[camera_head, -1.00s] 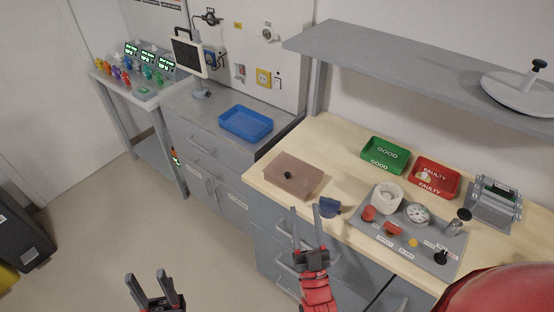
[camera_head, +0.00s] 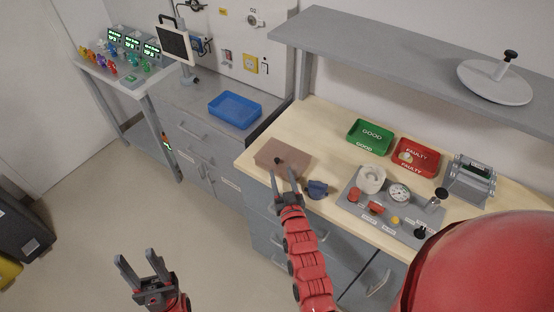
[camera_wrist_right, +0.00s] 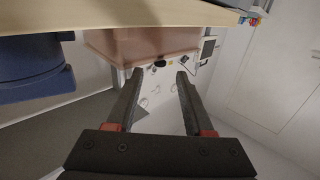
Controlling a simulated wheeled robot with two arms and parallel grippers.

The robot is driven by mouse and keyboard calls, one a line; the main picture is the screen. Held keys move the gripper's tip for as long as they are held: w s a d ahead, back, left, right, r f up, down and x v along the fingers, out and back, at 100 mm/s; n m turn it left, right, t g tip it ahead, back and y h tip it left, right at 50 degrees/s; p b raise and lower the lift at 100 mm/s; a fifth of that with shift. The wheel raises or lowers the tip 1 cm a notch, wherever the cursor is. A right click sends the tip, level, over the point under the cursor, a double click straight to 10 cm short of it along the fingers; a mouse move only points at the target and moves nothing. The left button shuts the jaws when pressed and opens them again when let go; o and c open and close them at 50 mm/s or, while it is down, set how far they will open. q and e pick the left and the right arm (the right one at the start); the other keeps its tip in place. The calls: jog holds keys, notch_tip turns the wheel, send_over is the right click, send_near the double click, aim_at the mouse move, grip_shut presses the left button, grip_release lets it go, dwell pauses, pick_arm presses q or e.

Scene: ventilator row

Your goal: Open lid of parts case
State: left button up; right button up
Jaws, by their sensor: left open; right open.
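My left gripper (camera_head: 137,263) is open and empty over the floor.
A blue object (camera_head: 317,189) stands right of my right gripper. A grey tray of parts (camera_head: 345,200), a green GOOD tray (camera_head: 359,149) and a red FAULTY tray (camera_head: 431,171) are further right. A shelf (camera_head: 400,58) overhangs the bench's rear. A blue tray (camera_head: 212,113) sits on the grey cabinet.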

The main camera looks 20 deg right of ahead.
aim_at(278, 162)
jog(key=w, duration=0.6)
jog(key=shift+w+d, duration=0.35)
grip_shut()
dwell(1.1)
